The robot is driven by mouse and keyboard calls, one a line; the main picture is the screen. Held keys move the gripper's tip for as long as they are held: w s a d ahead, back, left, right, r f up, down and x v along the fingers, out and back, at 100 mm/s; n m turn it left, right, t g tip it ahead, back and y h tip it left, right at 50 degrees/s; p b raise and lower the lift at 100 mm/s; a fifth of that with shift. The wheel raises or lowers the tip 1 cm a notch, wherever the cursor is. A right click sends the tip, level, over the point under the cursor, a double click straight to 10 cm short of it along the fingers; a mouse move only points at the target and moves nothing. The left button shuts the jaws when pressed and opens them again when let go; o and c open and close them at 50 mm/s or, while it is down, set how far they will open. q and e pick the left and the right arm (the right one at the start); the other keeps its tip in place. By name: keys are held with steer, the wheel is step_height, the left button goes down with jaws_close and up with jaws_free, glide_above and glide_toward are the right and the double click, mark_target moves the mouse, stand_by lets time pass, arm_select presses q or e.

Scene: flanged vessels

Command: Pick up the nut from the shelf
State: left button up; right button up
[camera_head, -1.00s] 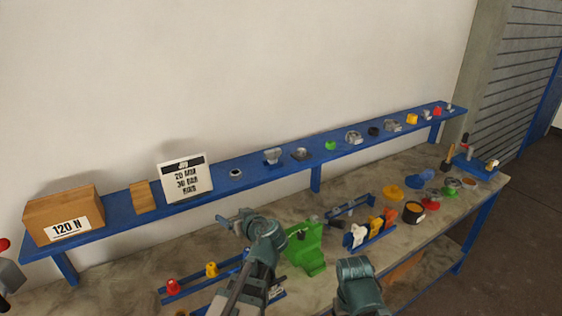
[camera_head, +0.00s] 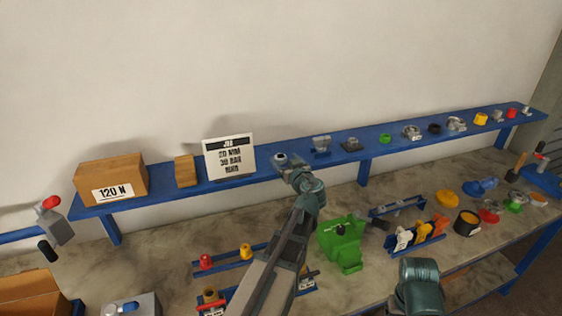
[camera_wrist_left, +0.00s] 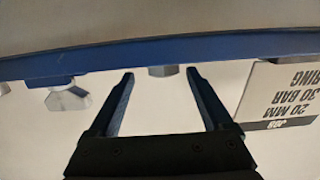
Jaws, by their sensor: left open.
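The nut (camera_head: 280,159) is a small grey metal ring with a dark hole on the blue shelf, just right of the white sign. My left gripper (camera_head: 287,167) is at the shelf's front edge by the nut and partly covers it. In the left wrist view, which is upside down, the nut (camera_wrist_left: 163,71) shows as a small grey block between the tips of my open left gripper (camera_wrist_left: 159,74). Whether a finger touches it I cannot tell. A teal part of my right arm shows low in the head view; its gripper does not.
The blue shelf (camera_head: 374,149) also bears a white sign (camera_head: 229,157), a cardboard box (camera_head: 111,176) and a grey metal part (camera_head: 321,146) right of the nut. Below, the workbench holds a green vise (camera_head: 342,243) and several small racks.

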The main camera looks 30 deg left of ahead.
mark_target(278, 154)
arm_select(q)
steer(key=shift+w+a+f, duration=0.1)
steer(key=shift+w+a, duration=0.25)
steer(key=shift+a, duration=0.1)
steer(key=x, duration=0.5)
steer(key=shift+s+a+b, duration=0.1)
steer(key=shift+a+b, duration=0.15)
steer(key=shift+b, duration=0.15)
steer(key=shift+d, duration=0.1)
jaws_close()
